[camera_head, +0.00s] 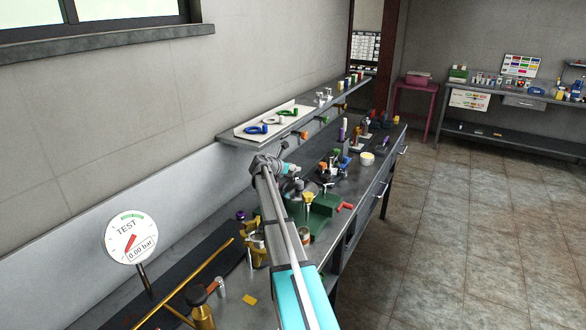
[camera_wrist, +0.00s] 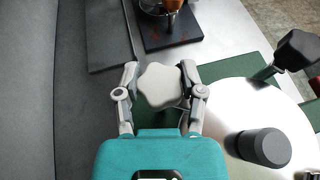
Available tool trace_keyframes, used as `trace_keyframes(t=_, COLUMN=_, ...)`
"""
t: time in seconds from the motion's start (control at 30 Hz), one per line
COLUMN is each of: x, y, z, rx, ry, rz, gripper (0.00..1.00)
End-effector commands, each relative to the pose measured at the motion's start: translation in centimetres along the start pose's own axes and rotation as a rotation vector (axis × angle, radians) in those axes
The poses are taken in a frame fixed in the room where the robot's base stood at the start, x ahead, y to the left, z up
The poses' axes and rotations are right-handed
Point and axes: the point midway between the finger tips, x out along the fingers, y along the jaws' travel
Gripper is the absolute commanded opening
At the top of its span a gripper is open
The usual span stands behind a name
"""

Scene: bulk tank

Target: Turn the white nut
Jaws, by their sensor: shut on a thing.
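The white nut (camera_wrist: 160,86) is a pale, lobed knob in the middle of the wrist view. My gripper (camera_wrist: 159,76) has one finger on each side of it, and the fingers are shut on its lobes. Whatever the nut sits on is mostly hidden beneath it and my gripper. In the head view my gripper (camera_head: 288,169) is beyond the end of my arm, above the workbench by the wall. The nut cannot be made out clearly there.
A large round metal part (camera_wrist: 255,105) with a dark knob (camera_wrist: 264,147) lies close right of my gripper. A green vise-like block (camera_head: 322,207) stands on the bench. A wall shelf (camera_head: 290,118) holds coloured rings. A gauge (camera_head: 131,237) marked TEST reads 0.00 bar.

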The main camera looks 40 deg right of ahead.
Motion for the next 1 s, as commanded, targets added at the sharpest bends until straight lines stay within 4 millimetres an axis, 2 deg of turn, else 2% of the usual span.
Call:
trace_keyframes(t=0.3, x=0.09, y=0.13, z=0.04, rx=0.064, ry=-0.001, rz=-0.151, gripper=0.04)
trace_keyframes(t=0.67, x=-0.01, y=0.00, z=0.02, rx=0.071, ry=-0.002, rz=-0.165, gripper=0.04)
trace_keyframes(t=0.7, x=0.00, y=0.00, z=0.02, rx=0.071, ry=-0.002, rz=-0.165, gripper=0.57)
trace_keyframes(t=0.87, x=-0.01, y=-0.01, z=0.02, rx=0.071, ry=-0.002, rz=-0.165, gripper=0.87)
trace_keyframes(t=1.0, x=-0.02, y=-0.03, z=0.01, rx=0.070, ry=-0.002, rz=-0.165, gripper=0.87)
